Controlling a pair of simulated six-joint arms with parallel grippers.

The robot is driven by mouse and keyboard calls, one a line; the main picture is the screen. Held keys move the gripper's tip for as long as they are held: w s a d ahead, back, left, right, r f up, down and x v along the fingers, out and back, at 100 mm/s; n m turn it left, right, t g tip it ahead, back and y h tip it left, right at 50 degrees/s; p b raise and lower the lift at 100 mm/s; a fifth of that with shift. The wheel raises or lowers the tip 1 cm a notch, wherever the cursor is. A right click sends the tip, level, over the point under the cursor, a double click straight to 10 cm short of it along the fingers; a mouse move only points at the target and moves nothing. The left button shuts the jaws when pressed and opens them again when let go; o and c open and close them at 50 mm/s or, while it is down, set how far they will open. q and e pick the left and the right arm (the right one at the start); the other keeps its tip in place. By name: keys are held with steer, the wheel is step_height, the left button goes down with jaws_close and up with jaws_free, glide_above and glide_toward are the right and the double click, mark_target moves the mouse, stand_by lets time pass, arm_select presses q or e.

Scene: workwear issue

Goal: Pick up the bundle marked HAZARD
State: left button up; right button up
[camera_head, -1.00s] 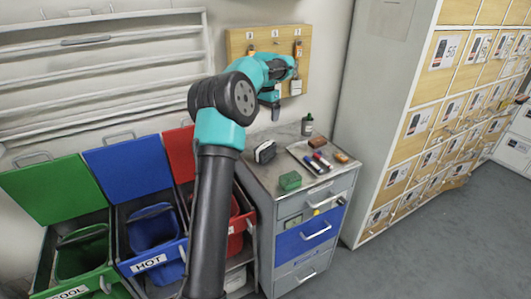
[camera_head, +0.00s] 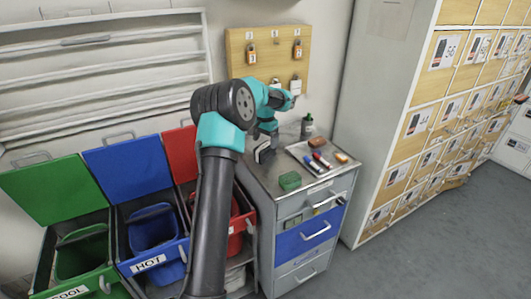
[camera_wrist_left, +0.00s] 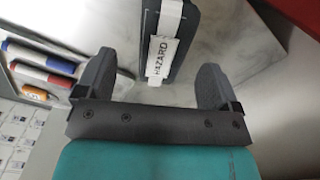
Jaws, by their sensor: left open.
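The bundle marked HAZARD is a dark block with a white band and a white tag (camera_wrist_left: 160,56) reading HAZARD in the left wrist view. In the head view the dark bundle (camera_head: 265,154) stands on the back left of the grey cabinet top, partly hidden by my gripper. My left gripper (camera_head: 266,132) is just above it, pointing down. In the left wrist view the open fingers of my left gripper (camera_wrist_left: 156,75) lie to either side of the bundle, with nothing held. I cannot tell whether they touch it. My right gripper is not in view.
The cabinet top (camera_head: 262,178) also holds a green block (camera_head: 290,181), a tray with markers (camera_head: 318,160), a brown block (camera_head: 317,142) and a dark bottle (camera_head: 307,125). A pegboard with padlocks (camera_head: 235,62) hangs behind. A red bin (camera_head: 236,225) stands to the left.

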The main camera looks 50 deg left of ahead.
mark_target(266, 145)
arm_select(q)
steer(key=shift+f, duration=0.1)
steer(key=shift+w+f, duration=0.2)
steer(key=shift+f, duration=2.3)
steer(key=shift+c, duration=0.4)
steer(key=c, duration=1)
steer(key=shift+r, duration=0.15)
step_height(266, 145, up, 10)
steer(key=shift+f, duration=0.1)
